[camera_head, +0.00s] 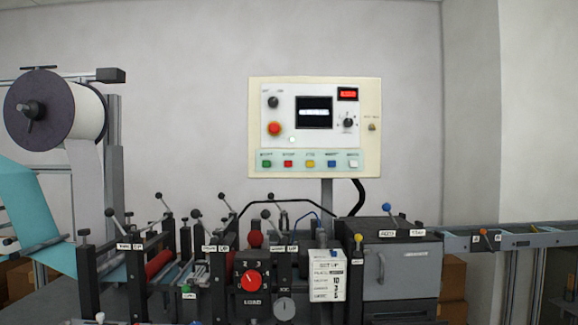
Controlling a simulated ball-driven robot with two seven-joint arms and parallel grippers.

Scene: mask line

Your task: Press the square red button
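A cream control panel (258,110) stands on a grey post behind the machine. Its bottom row holds several small square buttons. The square red button (288,164) is second from the left, between a green button (266,163) and a yellow button (310,164). A larger round red knob (274,128) sits above the row on the panel's left side. Neither of my grippers shows in this view.
The machine (385,262) with several levers and knobs fills the space below and in front of the panel. A large material roll (88,112) hangs at left. A grey conveyor rail (540,240) runs to the right. The air before the panel is clear.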

